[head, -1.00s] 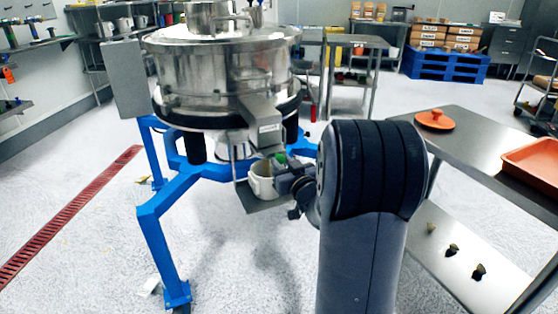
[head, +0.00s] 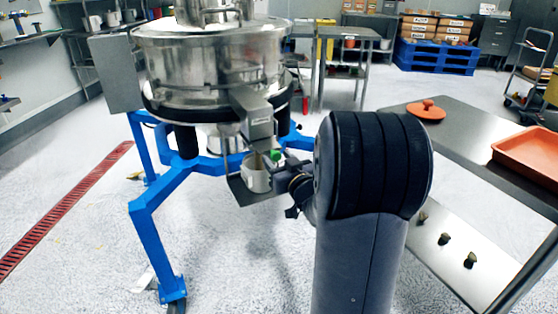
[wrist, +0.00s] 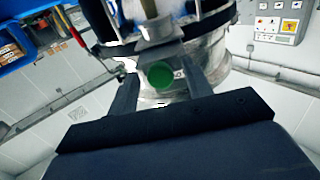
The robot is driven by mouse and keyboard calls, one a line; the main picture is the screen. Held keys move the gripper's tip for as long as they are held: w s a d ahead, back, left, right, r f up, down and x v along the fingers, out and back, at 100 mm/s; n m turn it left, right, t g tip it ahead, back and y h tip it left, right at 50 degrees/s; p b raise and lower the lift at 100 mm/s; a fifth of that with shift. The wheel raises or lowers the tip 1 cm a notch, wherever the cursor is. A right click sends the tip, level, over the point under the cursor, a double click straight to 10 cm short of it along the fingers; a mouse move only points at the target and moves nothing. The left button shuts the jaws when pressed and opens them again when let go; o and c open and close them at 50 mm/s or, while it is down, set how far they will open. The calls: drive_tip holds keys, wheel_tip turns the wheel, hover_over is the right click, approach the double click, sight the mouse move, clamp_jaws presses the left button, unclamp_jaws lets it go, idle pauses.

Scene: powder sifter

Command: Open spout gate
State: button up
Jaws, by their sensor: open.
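The sifter (head: 205,65) is a steel drum on a blue frame, with a grey metal spout (head: 255,115) at its front right. A round green knob (head: 275,154) shows just below the spout, and in the wrist view (wrist: 160,75) it lies between my fingers. My gripper (head: 278,166) is at the knob; in the wrist view (wrist: 158,84) its two fingers stand apart, one on each side of it. I cannot tell whether either finger touches it. The gate plate itself is not clearly visible.
The blue frame leg (head: 155,250) stands at left. A steel table at right holds an orange lid (head: 427,110) and an orange tray (head: 530,155). The floor in front is mostly clear.

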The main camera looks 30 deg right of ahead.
drive_tip(key=s+p, duration=0.1)
drive_tip(key=s, duration=0.9)
drive_tip(key=shift+s+a+p, duration=0.2)
drive_tip(key=shift+s+p, duration=0.1)
drive_tip(key=shift+s, duration=0.1)
drive_tip(key=shift+w, duration=0.1)
drive_tip(key=w, duration=0.6)
drive_tip(key=w+b, duration=0.1)
drive_tip(key=w, duration=0.4)
drive_tip(key=shift+w+d, duration=0.2)
drive_tip(key=shift+w, duration=0.2)
drive_tip(key=shift+f, duration=0.1)
